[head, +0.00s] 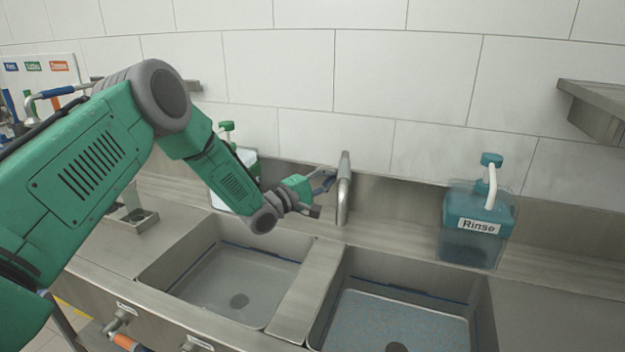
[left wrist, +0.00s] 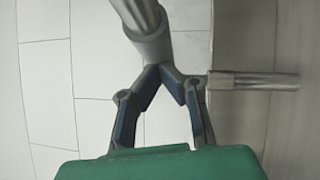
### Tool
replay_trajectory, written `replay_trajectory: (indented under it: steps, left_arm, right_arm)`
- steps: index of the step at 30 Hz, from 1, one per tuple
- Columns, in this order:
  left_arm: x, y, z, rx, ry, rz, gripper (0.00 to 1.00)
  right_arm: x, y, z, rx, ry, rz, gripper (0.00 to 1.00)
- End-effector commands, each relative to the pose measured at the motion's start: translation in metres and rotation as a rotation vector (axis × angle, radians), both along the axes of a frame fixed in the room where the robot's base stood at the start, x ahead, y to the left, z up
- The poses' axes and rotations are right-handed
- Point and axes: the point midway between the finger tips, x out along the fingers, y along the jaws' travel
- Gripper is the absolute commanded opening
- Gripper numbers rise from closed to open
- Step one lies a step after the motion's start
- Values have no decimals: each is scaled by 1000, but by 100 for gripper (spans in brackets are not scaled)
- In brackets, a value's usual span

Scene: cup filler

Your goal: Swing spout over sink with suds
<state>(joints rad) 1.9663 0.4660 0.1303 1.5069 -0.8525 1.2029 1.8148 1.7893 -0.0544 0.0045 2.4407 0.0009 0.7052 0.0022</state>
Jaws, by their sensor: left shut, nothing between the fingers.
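The metal spout (head: 344,188) stands at the back edge of the counter, near the divider between the two sinks. The right sink (head: 480,312) has a bluish, speckled surface that looks like suds. The left sink (head: 165,268) holds plain greyish water. My left gripper (head: 330,184) is shut and empty, close to the left side of the spout. In the left wrist view its fingertips (left wrist: 171,72) meet just below a metal tube with a collar (left wrist: 150,40); I cannot tell whether they touch. My right gripper is not in view.
A teal dispenser labelled Rinse (head: 478,225) stands behind the right sink. Another dispenser with a green pump (head: 227,128) is partly hidden behind my left arm. A metal shelf (head: 598,98) juts from the wall at right. The counter at far right is clear.

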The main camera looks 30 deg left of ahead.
Motion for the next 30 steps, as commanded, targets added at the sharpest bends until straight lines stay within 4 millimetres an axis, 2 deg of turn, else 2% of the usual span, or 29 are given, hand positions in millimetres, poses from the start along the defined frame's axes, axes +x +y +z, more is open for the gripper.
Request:
replay_trajectory:
  steps: [8, 17, 24, 30]
  left_arm:
    - [11, -30, -6, -12, 0, 162, 0]
    - [32, -72, -8, -8, -2, 419, 0]
    - [48, -95, -5, -2, -3, 425, 0]
    - [57, -99, -4, -6, -2, 426, 0]
  right_arm:
    - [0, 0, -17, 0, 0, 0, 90]
    - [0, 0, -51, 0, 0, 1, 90]
    - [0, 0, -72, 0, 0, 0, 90]
    - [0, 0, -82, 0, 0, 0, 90]
